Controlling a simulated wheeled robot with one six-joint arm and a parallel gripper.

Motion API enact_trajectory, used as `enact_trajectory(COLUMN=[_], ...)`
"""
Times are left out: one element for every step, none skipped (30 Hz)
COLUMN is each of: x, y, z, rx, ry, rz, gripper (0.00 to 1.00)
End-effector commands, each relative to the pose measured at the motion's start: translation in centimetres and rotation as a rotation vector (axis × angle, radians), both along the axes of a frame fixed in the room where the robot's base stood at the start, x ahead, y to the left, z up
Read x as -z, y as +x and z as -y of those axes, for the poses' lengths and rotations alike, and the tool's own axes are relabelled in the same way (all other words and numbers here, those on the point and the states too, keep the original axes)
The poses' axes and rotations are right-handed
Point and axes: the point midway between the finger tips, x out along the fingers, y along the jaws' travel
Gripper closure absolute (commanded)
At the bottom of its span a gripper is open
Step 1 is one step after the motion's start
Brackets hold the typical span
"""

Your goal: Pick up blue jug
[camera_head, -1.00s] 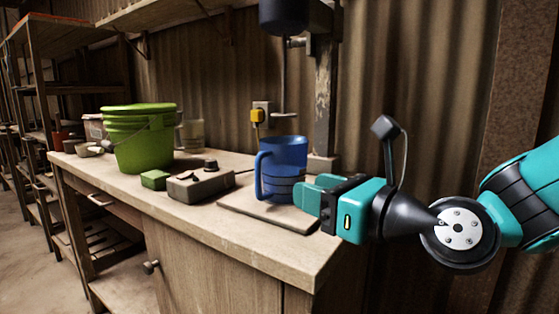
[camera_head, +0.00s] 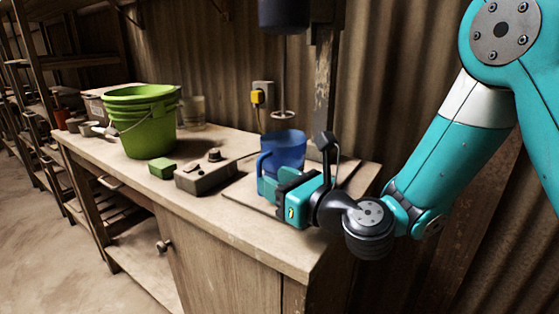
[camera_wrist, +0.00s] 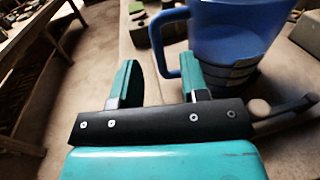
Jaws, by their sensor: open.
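The blue jug (camera_head: 284,150) stands upright on a flat board on the workbench, below the press's mixer-like rod. Its handle (camera_head: 262,165) is on the left side. My gripper (camera_head: 274,184) is at the front of the jug, low on its body, and hides part of it. In the wrist view the jug (camera_wrist: 235,35) is at the upper right, with its handle (camera_wrist: 165,45) to the left. My gripper (camera_wrist: 160,80) is open; the right finger is close to the handle and jug body, and the left finger is left of the handle. Whether they touch is unclear.
A green bucket (camera_head: 148,125), a green block (camera_head: 163,169) and a grey control box (camera_head: 205,174) stand left of the jug on the bench (camera_head: 230,226). The press column (camera_head: 323,100) and corrugated wall are behind. The bench's front edge is clear.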

Motion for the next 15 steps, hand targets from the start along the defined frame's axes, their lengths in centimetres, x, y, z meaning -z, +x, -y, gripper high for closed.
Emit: enact_trajectory(x=[-0.6, -0.6, -0.7, -0.7, -0.7, -0.7, -0.7, -0.6, -0.6, -0.5, -0.4, -0.3, -0.2, -0.2, -0.1], y=[0.5, 0.8, 1.3, 1.6, 2.0, 2.4, 2.7, 2.9, 3.2, 3.4, 3.5, 3.6, 3.7, 3.8, 3.8], z=[-0.6, -0.9, -1.3, -1.6, -1.9, -2.2, -2.4, -2.6, -2.9, -3.0, -3.1, -3.3, -3.3, -3.4, -3.4], rx=[-0.004, -0.004, -0.003, -0.003, -0.004, -0.003, -0.003, -0.002, -0.002, -0.001, -0.002, -0.002, -0.001, -0.001, -0.001], ry=[-0.001, -0.001, -0.001, -0.001, 0.000, -0.001, -0.001, 0.000, -0.001, -0.001, -0.001, 0.000, 0.001, 0.001, 0.000], rz=[-0.002, -0.002, -0.002, -0.002, -0.001, -0.002, -0.002, -0.001, -0.002, -0.001, -0.001, -0.001, -0.001, -0.001, 0.000], gripper=[0.59, 0.59, 0.59, 0.59, 0.59, 0.59, 0.59, 0.59, 0.59, 0.59, 0.59, 0.59, 0.59, 0.59, 0.59])
